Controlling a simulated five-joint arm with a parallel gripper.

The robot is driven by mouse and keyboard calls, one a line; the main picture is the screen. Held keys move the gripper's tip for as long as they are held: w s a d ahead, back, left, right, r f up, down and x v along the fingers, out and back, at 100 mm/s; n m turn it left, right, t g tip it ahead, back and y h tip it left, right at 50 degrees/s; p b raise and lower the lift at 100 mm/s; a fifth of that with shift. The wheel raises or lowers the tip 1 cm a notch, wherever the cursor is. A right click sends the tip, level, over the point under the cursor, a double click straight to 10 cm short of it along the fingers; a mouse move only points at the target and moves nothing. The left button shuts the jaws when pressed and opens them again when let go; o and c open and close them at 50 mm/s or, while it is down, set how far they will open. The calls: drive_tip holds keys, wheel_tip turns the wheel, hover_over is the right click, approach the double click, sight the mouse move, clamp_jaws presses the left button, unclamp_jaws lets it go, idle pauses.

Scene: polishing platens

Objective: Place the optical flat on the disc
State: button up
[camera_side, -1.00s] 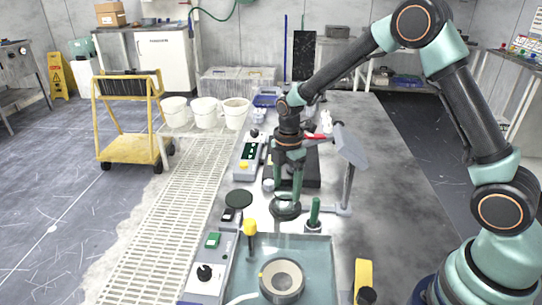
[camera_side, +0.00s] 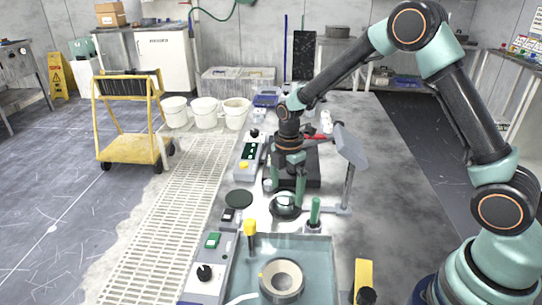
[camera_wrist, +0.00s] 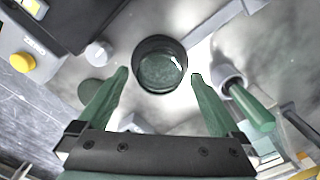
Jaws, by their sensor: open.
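A clear round glass piece, which looks like the optical flat (camera_side: 285,198), lies on a dark round base (camera_side: 285,213). In the wrist view the glass (camera_wrist: 160,70) sits inside the dark rim, between my fingertips and slightly beyond them. My gripper (camera_side: 288,190) points down over it with its green fingers apart, one on each side. In the wrist view both fingertips of my gripper (camera_wrist: 160,74) stand clear of the rim. A flat dark green disc (camera_side: 239,198) lies on the bench to the left; my left finger stands beside it in the wrist view (camera_wrist: 97,92).
A green-handled tool in a holder (camera_side: 314,214) stands close on the right. A grey panel on a post (camera_side: 350,147) rises behind it. A teal tray with a ring (camera_side: 283,281) and a yellow-knobbed tool (camera_side: 250,232) are in front. Control boxes (camera_side: 247,153) stand left.

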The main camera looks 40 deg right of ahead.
sight(287, 194)
wheel_tip(287, 194, up, 12)
drive_tip(key=s+d+r+m+t, duration=0.1)
drive_tip(key=s+r+m, duration=0.3)
drive_tip(key=s+m, duration=0.4)
drive_tip(key=s+d+r+m+t, duration=0.1)
drive_tip(key=s+r+m+t, duration=0.3)
drive_tip(key=s+m, duration=0.4)
drive_tip(key=shift+r+m+t, duration=0.3)
drive_tip(key=shift+r+m, duration=0.1)
drive_tip(key=shift+m, duration=0.6)
